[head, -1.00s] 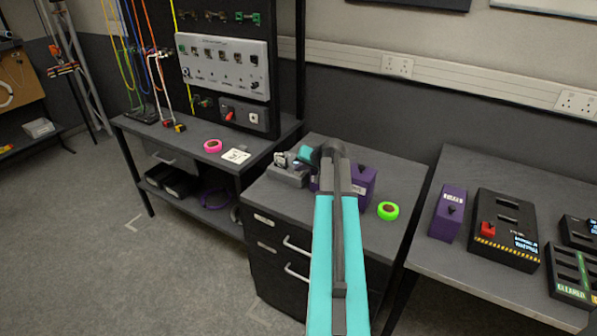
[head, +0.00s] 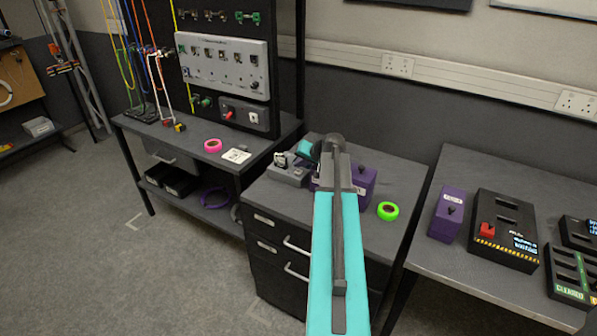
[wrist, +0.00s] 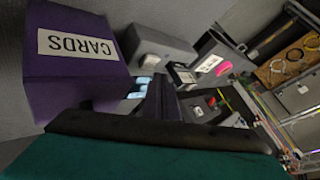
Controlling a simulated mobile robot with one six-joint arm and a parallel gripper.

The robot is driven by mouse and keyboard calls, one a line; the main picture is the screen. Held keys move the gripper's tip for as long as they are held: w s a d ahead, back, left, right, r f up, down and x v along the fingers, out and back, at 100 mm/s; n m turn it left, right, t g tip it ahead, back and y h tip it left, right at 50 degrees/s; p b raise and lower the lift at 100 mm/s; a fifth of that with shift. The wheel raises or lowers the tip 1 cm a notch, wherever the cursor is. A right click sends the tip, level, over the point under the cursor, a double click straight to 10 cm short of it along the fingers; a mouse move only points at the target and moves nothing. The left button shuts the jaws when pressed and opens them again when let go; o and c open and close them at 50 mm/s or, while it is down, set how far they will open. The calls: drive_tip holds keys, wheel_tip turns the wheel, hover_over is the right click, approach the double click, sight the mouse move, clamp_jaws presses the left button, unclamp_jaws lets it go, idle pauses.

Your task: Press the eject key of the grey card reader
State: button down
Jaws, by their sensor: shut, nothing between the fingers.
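The grey card reader (head: 287,176) sits on the drawer cabinet's top, left of my arm in the head view, with a small pale piece on it. In the wrist view a grey block with a whitish raised part (wrist: 163,46) seems to be this reader; I cannot make out which part is the eject key. My gripper (wrist: 158,92) is shut and empty, its fingertips pointing toward the reader area. A small lit blue-white patch shows just left of the fingertips. I cannot tell whether they touch anything. In the head view my arm hides the fingertips.
A purple box marked CARDS (wrist: 75,65) stands close beside my gripper; it also shows behind my arm (head: 364,186). Green tape (head: 388,211) lies to its right. Pink tape (head: 212,146) lies on the left bench. Black devices (head: 503,230) stand on the right table.

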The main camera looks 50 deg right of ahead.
sight(300, 172)
drive_tip(key=shift+r+p, duration=0.9)
drive_tip(key=shift+r, duration=1.4)
